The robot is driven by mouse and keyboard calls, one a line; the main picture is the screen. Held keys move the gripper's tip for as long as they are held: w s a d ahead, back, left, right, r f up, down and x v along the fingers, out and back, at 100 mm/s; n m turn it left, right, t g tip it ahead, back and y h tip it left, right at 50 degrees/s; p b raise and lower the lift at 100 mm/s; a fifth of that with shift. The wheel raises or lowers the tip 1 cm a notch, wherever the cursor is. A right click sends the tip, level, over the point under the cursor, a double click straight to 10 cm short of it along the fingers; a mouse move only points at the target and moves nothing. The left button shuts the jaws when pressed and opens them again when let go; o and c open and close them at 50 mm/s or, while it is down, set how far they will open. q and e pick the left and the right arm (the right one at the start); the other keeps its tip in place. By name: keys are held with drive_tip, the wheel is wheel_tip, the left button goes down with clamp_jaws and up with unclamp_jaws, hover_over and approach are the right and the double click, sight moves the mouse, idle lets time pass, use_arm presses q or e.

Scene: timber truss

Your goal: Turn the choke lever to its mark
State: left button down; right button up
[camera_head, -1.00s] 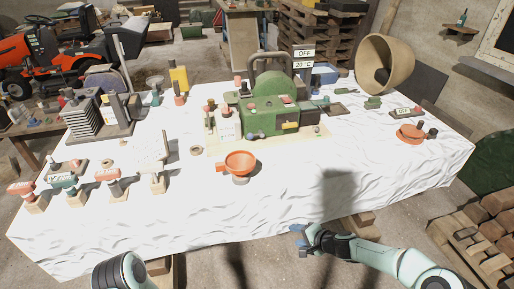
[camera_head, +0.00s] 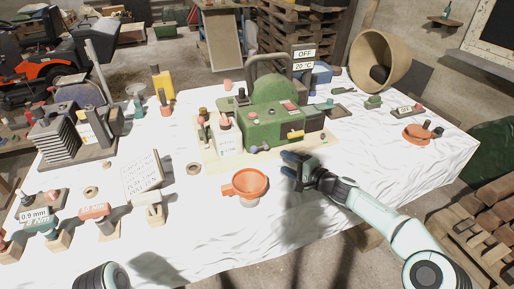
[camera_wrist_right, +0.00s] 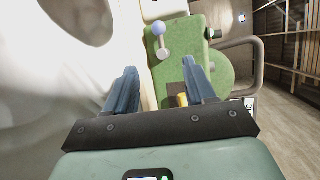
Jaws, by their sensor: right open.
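The green machine (camera_head: 270,123) stands on a pale board near the middle of the white-covered table. A small lever with a blue-violet ball knob (camera_wrist_right: 158,28) shows on it in the right wrist view, beside a round grey plate; I take it to be the choke lever. Its mark is too small to make out. My right gripper (camera_head: 290,164) is open and empty in front of the machine's near right side. In the right wrist view its fingers (camera_wrist_right: 163,82) are spread, with the lever beyond them, not touching. My left gripper is out of view; only part of my left arm shows.
An orange funnel (camera_head: 246,184) stands in front of the machine, left of my right gripper. A sign reading OFF and 20 °C (camera_head: 303,60) rises behind. An orange disc-shaped object (camera_head: 416,133) lies at the right. The cloth right of my gripper is mostly clear.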

sight(259, 148)
drive_tip(key=p+x, duration=0.2)
drive_tip(key=x, duration=0.1)
drive_tip(key=p+x, duration=0.2)
drive_tip(key=x, duration=0.2)
drive_tip(key=p+x, duration=0.2)
drive_tip(key=x, duration=0.2)
drive_tip(key=shift+w+a+r+p, duration=0.1)
drive_tip(key=shift+w+r+p, duration=0.15)
drive_tip(key=shift+p, duration=0.1)
drive_tip(key=shift+w+a+f+p, duration=0.3)
drive_tip(key=shift+w+a+p, duration=0.05)
drive_tip(key=shift+w+a, duration=0.1)
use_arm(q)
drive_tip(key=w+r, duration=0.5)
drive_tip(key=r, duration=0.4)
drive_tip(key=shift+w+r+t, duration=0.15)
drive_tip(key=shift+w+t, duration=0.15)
use_arm(e)
drive_tip(key=shift+f, duration=0.1)
drive_tip(key=shift+s, duration=0.15)
clamp_jaws()
